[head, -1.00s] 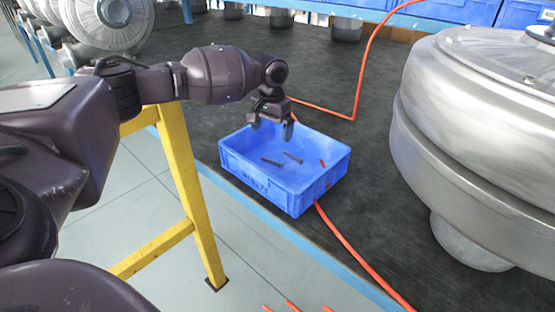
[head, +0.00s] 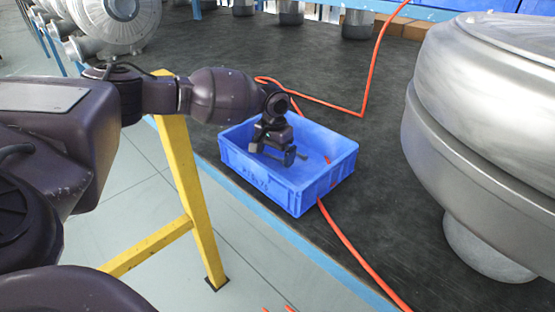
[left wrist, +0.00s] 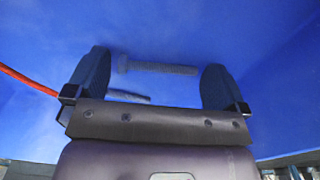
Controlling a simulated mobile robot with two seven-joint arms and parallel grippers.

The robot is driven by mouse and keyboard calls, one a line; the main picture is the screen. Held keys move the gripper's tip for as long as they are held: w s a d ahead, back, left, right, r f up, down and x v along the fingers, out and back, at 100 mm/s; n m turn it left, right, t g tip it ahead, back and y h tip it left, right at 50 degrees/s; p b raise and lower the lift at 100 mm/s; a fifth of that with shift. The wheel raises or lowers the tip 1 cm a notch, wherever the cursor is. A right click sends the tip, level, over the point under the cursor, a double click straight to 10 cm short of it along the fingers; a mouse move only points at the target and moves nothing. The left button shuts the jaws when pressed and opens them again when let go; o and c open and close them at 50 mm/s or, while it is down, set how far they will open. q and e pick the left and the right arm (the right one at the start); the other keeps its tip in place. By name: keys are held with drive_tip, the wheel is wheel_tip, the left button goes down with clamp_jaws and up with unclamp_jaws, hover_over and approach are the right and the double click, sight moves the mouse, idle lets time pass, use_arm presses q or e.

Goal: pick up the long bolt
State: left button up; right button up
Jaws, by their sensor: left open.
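My left gripper (head: 272,154) is down inside the blue bin (head: 296,199), open and empty. In the left wrist view its two fingers (left wrist: 153,82) stand wide apart. A dark grey bolt (left wrist: 160,68) with its head to the left lies on the bin floor, just ahead of the fingertips and spanning much of the gap between them. It looks like the longer one. A second bolt (left wrist: 130,97) lies closer to the palm, partly hidden by the gripper. In the head view the gripper hides most of both bolts. My right gripper is not in view.
The bin stands on a dark bench near its blue front edge. An orange hose (head: 350,245) runs past the bin and over the edge. A large silver blower housing (head: 480,130) stands to the right.

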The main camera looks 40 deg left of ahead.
use_arm(q)
drive_tip(key=shift+r, duration=0.1)
drive_tip(key=c, duration=0.8)
